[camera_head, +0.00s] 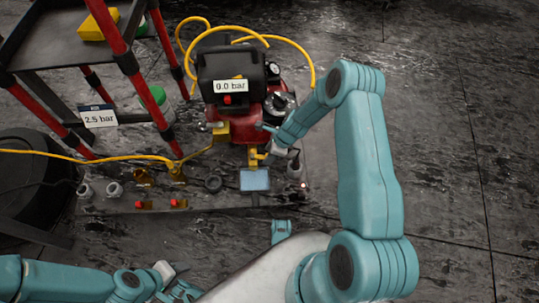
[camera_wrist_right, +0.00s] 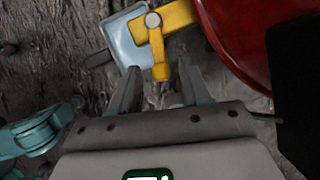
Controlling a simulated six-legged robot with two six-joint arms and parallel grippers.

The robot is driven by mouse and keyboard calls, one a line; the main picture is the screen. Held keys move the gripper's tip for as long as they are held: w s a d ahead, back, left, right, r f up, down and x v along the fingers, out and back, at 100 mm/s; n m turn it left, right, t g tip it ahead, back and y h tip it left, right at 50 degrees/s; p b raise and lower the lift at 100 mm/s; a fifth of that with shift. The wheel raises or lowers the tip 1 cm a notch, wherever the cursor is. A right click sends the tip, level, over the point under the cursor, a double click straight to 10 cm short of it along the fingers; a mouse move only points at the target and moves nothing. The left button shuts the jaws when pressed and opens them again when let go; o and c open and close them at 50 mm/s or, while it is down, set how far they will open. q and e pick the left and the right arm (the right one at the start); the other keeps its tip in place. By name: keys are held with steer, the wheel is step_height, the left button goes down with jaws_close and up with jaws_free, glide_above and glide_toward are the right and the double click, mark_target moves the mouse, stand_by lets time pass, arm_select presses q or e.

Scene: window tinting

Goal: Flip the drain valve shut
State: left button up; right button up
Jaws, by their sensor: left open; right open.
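The yellow drain valve (camera_head: 254,159) sits low at the front of the red compressor tank (camera_head: 246,127). In the right wrist view the valve body (camera_wrist_right: 177,17) comes out of the tank, and its yellow lever (camera_wrist_right: 158,50) hangs down from a round pivot. My right gripper (camera_wrist_right: 158,84) is open, with the lever's end between or just beyond its fingertips; contact cannot be told. In the head view my right gripper (camera_head: 272,142) is beside the valve and partly hides it. My left gripper (camera_head: 178,278) is open and empty at the lower left, away from the valve.
A blue tray (camera_head: 255,180) lies under the valve. The compressor gauge label (camera_head: 230,86) reads 0.0 bar. The floor at right is clear.

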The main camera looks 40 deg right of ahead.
jaws_close()
steer(key=shift+w+d+r+n+p, duration=0.2)
steer(key=shift+w+n+p, duration=0.25)
steer(key=shift+p, duration=0.55)
steer(key=shift+w+d+f+n+g+y, duration=0.2)
steer(key=shift+f+n+g+y, duration=0.15)
steer(key=shift+n, duration=0.5)
steer(key=shift+r, duration=0.1)
jaws_free()
